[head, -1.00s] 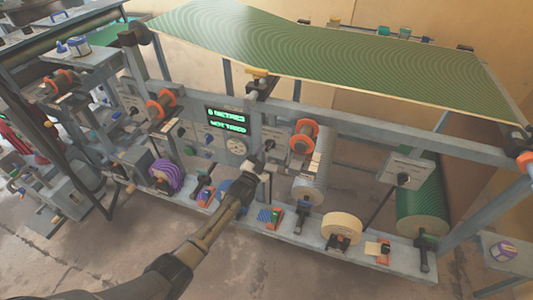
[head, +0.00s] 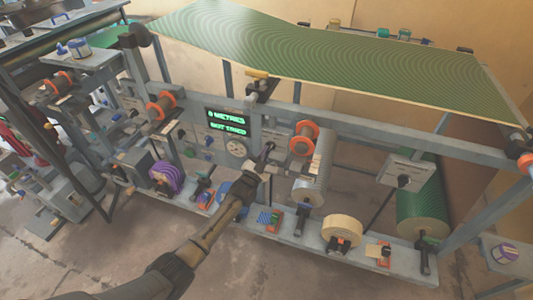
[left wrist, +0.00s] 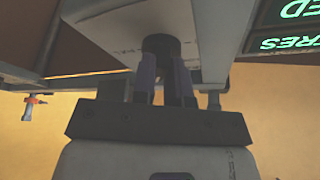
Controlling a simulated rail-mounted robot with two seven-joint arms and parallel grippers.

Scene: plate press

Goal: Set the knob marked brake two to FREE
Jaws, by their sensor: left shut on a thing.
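My left gripper (head: 265,156) reaches in from the lower left to the machine's front panel, just right of the display and a round dial. In the left wrist view its two fingers (left wrist: 164,78) are closed around a dark round knob (left wrist: 160,43) on the underside of a pale grey box, as that view shows it. The knob's marking and pointer are hidden, so I cannot read its name or setting. Another black knob (head: 403,181) sits on a grey plate at the right, its lettering too small to read. My right gripper is out of view.
The display (head: 228,121) shows green lettering. Orange-collared rollers (head: 303,142) stick out on both sides of my gripper. A shelf below holds a purple roll (head: 165,177), a cream roll (head: 342,231) and small parts. A green patterned web (head: 340,60) spans the top.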

